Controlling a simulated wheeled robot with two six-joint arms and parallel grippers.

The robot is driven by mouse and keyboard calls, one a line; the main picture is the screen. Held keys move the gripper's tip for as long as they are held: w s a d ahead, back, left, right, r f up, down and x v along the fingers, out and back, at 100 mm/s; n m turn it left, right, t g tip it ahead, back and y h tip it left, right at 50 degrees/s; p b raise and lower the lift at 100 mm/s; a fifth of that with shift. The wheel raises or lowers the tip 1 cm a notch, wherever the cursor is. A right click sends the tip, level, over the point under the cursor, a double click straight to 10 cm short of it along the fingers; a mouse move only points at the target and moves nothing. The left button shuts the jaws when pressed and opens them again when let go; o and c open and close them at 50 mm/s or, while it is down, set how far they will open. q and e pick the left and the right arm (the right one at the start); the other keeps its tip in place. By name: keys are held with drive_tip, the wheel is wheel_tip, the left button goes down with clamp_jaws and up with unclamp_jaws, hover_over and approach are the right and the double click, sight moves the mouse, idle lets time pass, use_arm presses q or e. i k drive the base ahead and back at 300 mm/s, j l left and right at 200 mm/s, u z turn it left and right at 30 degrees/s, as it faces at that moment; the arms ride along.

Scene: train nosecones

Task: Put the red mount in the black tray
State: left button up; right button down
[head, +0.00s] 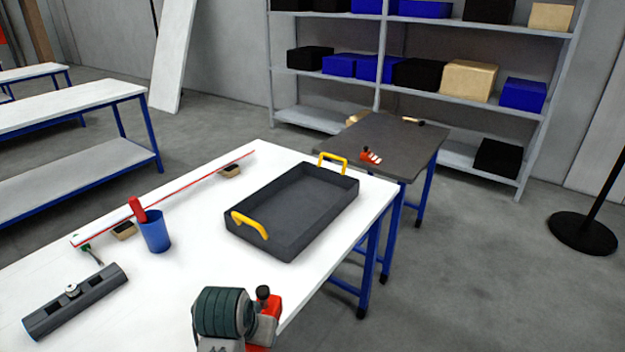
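The black tray (295,205) lies on the white table, with a yellow handle at each end. Its inside looks empty. A small red item with pale parts (368,155) sits on the dark grey table behind it; it may be the red mount, but it is too small to tell. Another red part (262,335) shows at the bottom edge, beside a dark green ribbed cylinder and a black knob, partly cut off by the frame. Neither of my grippers is in view.
The white table (130,300) also holds a blue cup (155,231) with a red-handled item, a long red-edged strip (165,198), brushes and a dark grey bar (75,303). The dark table (400,145) stands behind it. Shelves with boxes stand at the back.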

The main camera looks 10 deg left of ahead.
sight(284, 204)
drive_tip(key=i+l, duration=1.2)
drive_tip(key=i+l+u, duration=0.35)
drive_tip(key=i+l, duration=0.15)
drive_tip(key=l, duration=0.2)
drive_tip(key=i+l+u, duration=0.2)
drive_tip(key=l, duration=0.2)
drive_tip(key=u, duration=0.65)
drive_tip(key=i, duration=0.55)
